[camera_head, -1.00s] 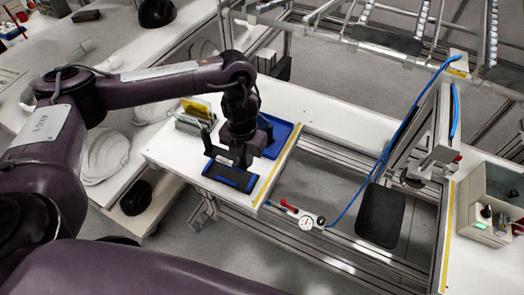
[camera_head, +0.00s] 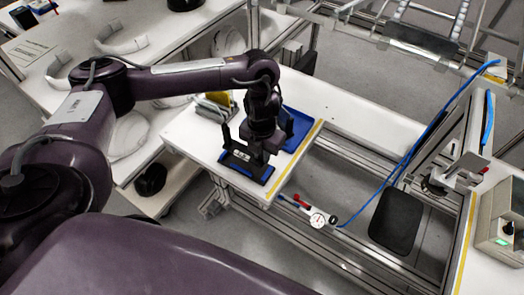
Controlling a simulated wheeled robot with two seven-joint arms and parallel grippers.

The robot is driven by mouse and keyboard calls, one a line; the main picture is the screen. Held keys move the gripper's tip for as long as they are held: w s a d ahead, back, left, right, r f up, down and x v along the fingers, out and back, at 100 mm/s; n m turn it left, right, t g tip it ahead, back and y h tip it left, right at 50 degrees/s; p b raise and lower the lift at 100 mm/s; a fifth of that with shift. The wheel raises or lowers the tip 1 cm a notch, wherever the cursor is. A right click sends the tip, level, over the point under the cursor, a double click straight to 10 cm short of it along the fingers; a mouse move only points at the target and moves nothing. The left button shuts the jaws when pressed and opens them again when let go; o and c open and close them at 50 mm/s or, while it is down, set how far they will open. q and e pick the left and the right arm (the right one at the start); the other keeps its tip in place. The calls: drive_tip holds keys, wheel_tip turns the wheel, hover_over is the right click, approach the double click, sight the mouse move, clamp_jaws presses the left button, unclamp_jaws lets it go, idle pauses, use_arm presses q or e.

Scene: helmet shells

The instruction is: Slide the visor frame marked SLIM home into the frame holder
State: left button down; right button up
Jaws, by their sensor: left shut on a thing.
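The gripper hides part of both, so I cannot tell how far the piece sits in the block. My right gripper is not in view.
A blue tray (camera_head: 300,128) lies just behind the gripper. A rack with grey and yellow plates (camera_head: 213,106) stands to its left. A yellow strip (camera_head: 300,152) marks the table's right edge. A dial gauge (camera_head: 317,217) and blue hose lie beyond it.

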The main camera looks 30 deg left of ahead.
sight(262, 160)
use_arm(q)
drive_tip(key=shift+f+b, duration=1.15)
drive_tip(key=shift+f, duration=0.65)
drive_tip(key=shift+f+b, duration=0.9)
drive_tip(key=shift+f, duration=0.3)
drive_tip(key=c, duration=1.3)
unclamp_jaws()
drive_tip(key=shift+r, duration=0.1)
drive_tip(key=shift+o, duration=0.2)
